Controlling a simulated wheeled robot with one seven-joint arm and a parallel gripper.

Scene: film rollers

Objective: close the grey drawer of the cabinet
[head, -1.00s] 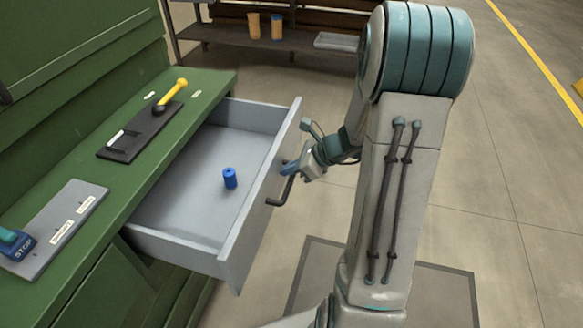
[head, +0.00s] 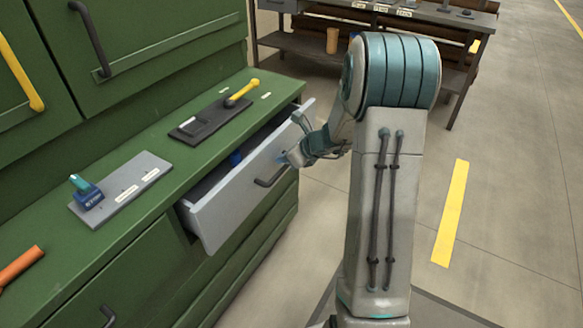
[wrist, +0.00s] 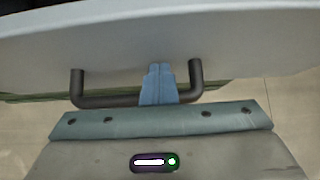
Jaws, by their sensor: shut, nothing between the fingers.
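The grey drawer (head: 236,196) of the green cabinet (head: 130,262) is partly open, with a narrow gap showing behind its front. A blue cylinder (head: 236,158) inside it shows only in part. The drawer's dark handle (head: 272,178) is on its front; the handle (wrist: 110,101) also shows in the wrist view. My gripper (head: 286,160) is at the drawer front, by the handle. In the wrist view its blue fingers (wrist: 158,72) are shut together with nothing between them. They lie across the handle bar's span, tips at or very near the drawer front; contact is not certain.
On the green top stand a grey plate (head: 150,170) with a blue block, a black plate (head: 180,131) with a yellow-handled tool, and an orange-handled item (head: 20,265). A workbench (head: 420,15) stands behind. Floor to the right is clear.

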